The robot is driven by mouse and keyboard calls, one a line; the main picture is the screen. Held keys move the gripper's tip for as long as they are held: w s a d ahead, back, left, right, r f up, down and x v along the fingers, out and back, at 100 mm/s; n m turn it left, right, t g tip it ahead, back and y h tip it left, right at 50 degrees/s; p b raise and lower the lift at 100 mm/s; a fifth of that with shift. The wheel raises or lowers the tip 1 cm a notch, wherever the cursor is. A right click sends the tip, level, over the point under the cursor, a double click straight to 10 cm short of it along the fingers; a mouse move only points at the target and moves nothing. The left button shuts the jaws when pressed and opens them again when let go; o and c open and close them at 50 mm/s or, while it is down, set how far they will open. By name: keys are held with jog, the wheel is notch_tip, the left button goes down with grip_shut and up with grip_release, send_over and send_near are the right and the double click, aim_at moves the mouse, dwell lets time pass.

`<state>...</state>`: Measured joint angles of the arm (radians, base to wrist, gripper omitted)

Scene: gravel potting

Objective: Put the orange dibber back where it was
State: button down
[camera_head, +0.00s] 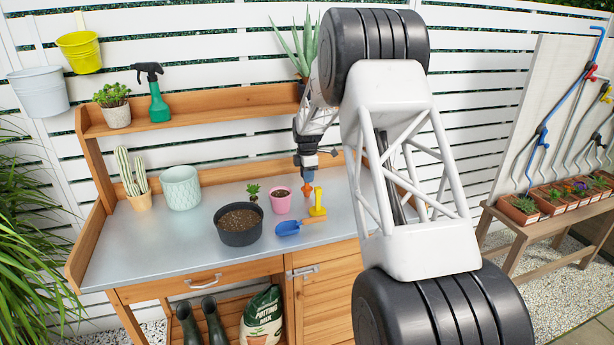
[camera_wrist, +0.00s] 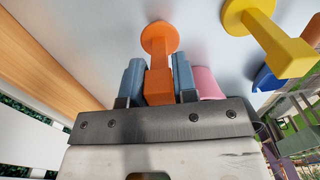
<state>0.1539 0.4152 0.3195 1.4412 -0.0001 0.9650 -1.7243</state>
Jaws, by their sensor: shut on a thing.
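The orange dibber (camera_wrist: 160,40) is between the two blue-grey fingers of my gripper (camera_wrist: 158,76) in the wrist view. The fingers are shut on its square handle, and its round disc end shows beyond them. In the head view my gripper (camera_head: 308,178) points down over the back right of the grey bench top, with a little of the orange dibber (camera_head: 309,189) showing below it. I cannot tell if the dibber touches the bench top. A similar yellow tool (camera_head: 317,204) stands just to its right, apart from it; it also shows in the wrist view (camera_wrist: 266,38).
A pink pot (camera_head: 281,202) is close left of my gripper. A blue trowel (camera_head: 288,228) lies in front. A dark bowl of soil (camera_head: 239,226), a small plant (camera_head: 253,192) and a pale green pot (camera_head: 181,188) stand further left. The bench's front left is clear.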

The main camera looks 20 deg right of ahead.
jog(key=shift+f, duration=0.1)
jog(key=c, duration=0.9)
grip_release()
notch_tip(320, 180, up, 12)
jog(key=shift+r, duration=0.1)
dwell(0.8)
